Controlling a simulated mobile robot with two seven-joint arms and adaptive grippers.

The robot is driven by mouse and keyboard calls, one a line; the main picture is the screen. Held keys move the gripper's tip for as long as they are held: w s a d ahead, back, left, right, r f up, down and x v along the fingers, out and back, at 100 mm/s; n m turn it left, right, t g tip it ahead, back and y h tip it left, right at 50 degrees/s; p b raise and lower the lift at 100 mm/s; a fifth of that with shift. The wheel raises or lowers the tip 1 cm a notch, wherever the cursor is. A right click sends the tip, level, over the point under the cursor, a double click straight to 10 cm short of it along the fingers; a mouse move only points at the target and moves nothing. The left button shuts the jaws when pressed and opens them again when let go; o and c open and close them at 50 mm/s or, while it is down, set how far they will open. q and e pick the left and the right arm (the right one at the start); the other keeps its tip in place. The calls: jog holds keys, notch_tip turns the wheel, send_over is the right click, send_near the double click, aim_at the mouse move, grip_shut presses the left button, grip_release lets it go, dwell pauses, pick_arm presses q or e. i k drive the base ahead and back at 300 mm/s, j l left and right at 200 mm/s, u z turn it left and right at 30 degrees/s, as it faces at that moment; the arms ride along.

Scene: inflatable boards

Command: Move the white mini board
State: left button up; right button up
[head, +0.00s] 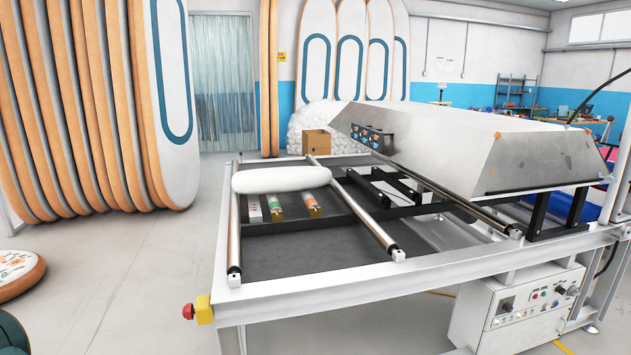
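A white mini board (281,179), rounded and puffy, lies across the left part of a metal-framed machine table (300,295). It rests near two long metal rollers (234,240), its left end over the left roller and its right end close to the middle one. Its underside is hidden. Neither of my grippers shows in the head view.
Several small boxes and tubes (278,207) lie on the dark bed below the board. A big metal hood (460,140) covers the table's right side. A red emergency button (188,311) sticks out at the front left corner. Tall boards (172,100) stand left; floor between is clear.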

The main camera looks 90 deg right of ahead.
aim_at(285, 179)
jog(key=z, duration=2.85)
jog(key=i+j+z, duration=0.25)
jog(key=j, duration=0.2)
jog(key=i+j+z, duration=0.2)
jog(key=j, duration=0.3)
jog(key=i+j+z, duration=0.25)
jog(key=j, duration=0.3)
jog(key=j+z, duration=0.25)
jog(key=j, duration=0.3)
jog(key=i+j+z, duration=0.1)
jog(key=j+z, duration=0.15)
jog(key=j, duration=0.3)
jog(key=j+z, duration=0.4)
jog(key=j, duration=0.6)
jog(key=j+z, duration=0.4)
jog(key=j, duration=0.55)
jog(key=k, duration=0.05)
